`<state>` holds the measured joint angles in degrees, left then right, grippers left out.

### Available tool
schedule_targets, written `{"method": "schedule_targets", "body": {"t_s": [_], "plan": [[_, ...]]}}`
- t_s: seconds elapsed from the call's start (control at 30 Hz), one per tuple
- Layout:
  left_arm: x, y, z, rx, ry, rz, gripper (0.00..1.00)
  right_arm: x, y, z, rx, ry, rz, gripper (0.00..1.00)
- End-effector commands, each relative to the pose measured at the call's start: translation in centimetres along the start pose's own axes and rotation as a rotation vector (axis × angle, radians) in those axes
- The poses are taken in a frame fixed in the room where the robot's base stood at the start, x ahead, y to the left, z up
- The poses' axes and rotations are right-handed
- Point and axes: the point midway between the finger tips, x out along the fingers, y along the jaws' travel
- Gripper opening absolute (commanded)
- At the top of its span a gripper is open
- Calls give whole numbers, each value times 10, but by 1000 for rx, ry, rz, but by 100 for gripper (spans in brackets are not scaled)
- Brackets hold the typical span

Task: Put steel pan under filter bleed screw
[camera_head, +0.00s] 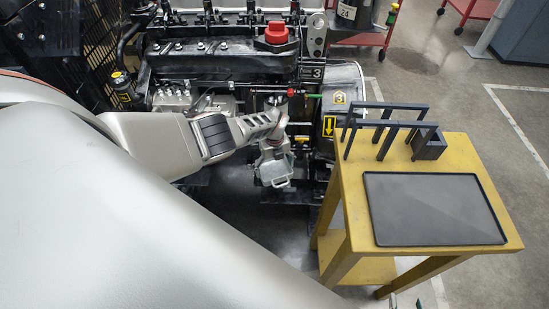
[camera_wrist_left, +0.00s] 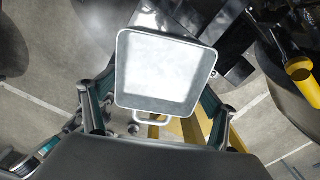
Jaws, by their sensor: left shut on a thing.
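The steel pan (camera_head: 275,173) is a small, squarish, light-grey pan in front of the engine's lower part. It also shows in the left wrist view (camera_wrist_left: 163,70), with its open inside facing the camera and no contents visible. The pan is held in the air, clear of the floor. I cannot make out the filter bleed screw among the small engine fittings. My right gripper is not in view.
The diesel engine (camera_head: 225,65) with a red cap (camera_head: 276,34) fills the back. A yellow table (camera_head: 480,170) stands at right, with a dark tray (camera_head: 430,208) and dark racks (camera_head: 392,108). A yellow down-arrow label (camera_head: 328,126) is right of my gripper. Floor shows between engine and table.

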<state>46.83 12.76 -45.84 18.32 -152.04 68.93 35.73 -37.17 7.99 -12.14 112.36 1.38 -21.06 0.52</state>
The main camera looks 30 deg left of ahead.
Motion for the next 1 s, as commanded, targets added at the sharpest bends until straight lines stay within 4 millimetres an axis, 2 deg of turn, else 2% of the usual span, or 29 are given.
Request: {"method": "schedule_targets", "body": {"t_s": [0.6,0.63,0.67,1.0], "plan": [[11,0,1,0,-1,-1,61,5,-2,9,1,-3,-2,40],[10,0,1,0,-1,-1,94,4,-2,8,1,-3,-2,40],[10,0,1,0,-1,-1,100,4,-2,9,1,-4,-2,40],[8,0,0,0,-1,0,100,4,-1,9,-3,-7,-1,40]]}}
